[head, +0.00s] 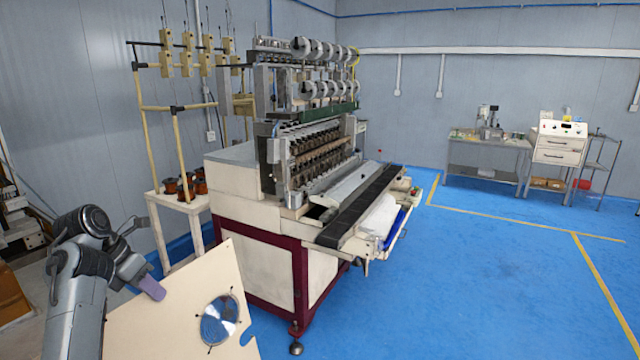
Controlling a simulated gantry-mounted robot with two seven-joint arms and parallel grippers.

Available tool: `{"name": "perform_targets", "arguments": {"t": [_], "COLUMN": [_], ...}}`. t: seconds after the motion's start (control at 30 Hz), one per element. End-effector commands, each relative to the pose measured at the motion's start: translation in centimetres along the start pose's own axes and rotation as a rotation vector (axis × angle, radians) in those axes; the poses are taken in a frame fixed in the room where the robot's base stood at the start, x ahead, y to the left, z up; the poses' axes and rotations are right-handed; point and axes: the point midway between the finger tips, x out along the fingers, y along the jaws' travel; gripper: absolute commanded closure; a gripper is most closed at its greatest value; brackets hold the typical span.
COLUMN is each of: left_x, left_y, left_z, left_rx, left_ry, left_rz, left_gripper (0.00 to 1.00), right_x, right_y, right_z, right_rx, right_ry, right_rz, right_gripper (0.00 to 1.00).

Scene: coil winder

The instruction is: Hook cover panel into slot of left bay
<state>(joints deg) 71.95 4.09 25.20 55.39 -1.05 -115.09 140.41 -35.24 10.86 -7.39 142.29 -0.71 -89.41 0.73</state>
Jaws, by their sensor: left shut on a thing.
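The cover panel (172,318) is a flat cream plate with a round, shiny fan-like opening and a notch in its right edge. It is tilted at the lower left of the head view, and its bottom runs out of the picture. My left gripper (150,286) is shut on its upper left part. The panel is in front of the coil winder (234,176) and overlaps the lower left of its maroon base frame (301,270). Cream surfaces show inside the frame. I cannot make out the slot or tell which opening is the left bay. My right gripper is not in view.
A white stand (163,222) with copper spools is left of the winder, beside a yellow spool rack (141,117). A dark rail (352,212) juts out at the winder's front. Blue floor (450,290) is open to the right. A workbench (487,146) stands far back.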

Motion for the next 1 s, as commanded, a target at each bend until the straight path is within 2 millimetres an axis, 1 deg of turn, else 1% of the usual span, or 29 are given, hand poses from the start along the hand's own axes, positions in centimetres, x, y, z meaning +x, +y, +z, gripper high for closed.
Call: {"name": "perform_targets", "arguments": {"t": [0.03, 0.57, 0.77, 1.0], "left_x": [-0.3, -0.4, -1.0, -2.4], "left_y": [0.0, -0.1, -0.3, -0.8], "left_z": [0.1, 0.3, 1.2, 3.0], "left_rx": [0.001, 0.002, 0.006, 0.014], "left_ry": [-0.006, -0.006, -0.007, -0.006], "left_rz": [0.004, 0.004, 0.002, -0.002], "left_gripper": [1.00, 1.00, 1.00, 1.00], "right_x": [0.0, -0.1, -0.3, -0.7], "right_y": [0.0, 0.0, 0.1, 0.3], "right_z": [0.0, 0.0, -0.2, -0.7], "right_rx": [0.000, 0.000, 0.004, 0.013], "right_ry": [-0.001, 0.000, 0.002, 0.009], "right_rz": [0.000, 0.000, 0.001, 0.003], "right_gripper": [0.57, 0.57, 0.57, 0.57]}}
